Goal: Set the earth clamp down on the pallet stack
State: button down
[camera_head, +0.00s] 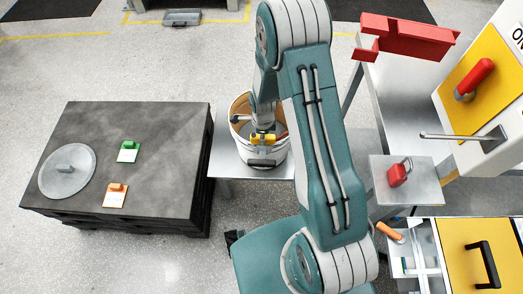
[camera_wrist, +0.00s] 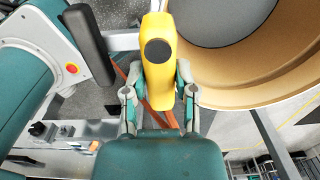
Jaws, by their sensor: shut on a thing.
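A yellow earth clamp (camera_head: 263,138) with a black round spot is held in my gripper (camera_head: 262,128). In the wrist view my gripper (camera_wrist: 160,98) has a finger on each side of the clamp (camera_wrist: 158,68). In the head view the clamp overlaps the near side of a tan bucket (camera_head: 240,104); its exact height over the rim is unclear. An orange cable or strap hangs behind the clamp in the wrist view. The dark grey pallet stack (camera_head: 130,190) stands at the left, apart from my gripper.
The bucket stands on a light table (camera_head: 222,160). A red padlock (camera_head: 398,174) rests on a shelf at right.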

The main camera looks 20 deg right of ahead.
jog(key=shift+r, duration=3.5)
jog(key=w+r+n, duration=0.2)
jog(key=w+n, duration=0.1)
jog(key=n, duration=0.8)
jog(key=w+r+n, duration=0.2)
jog(key=w+n, duration=0.1)
jog(key=n, duration=0.7)
jog(key=shift+r+n, duration=0.25)
jog(key=shift+n, duration=0.15)
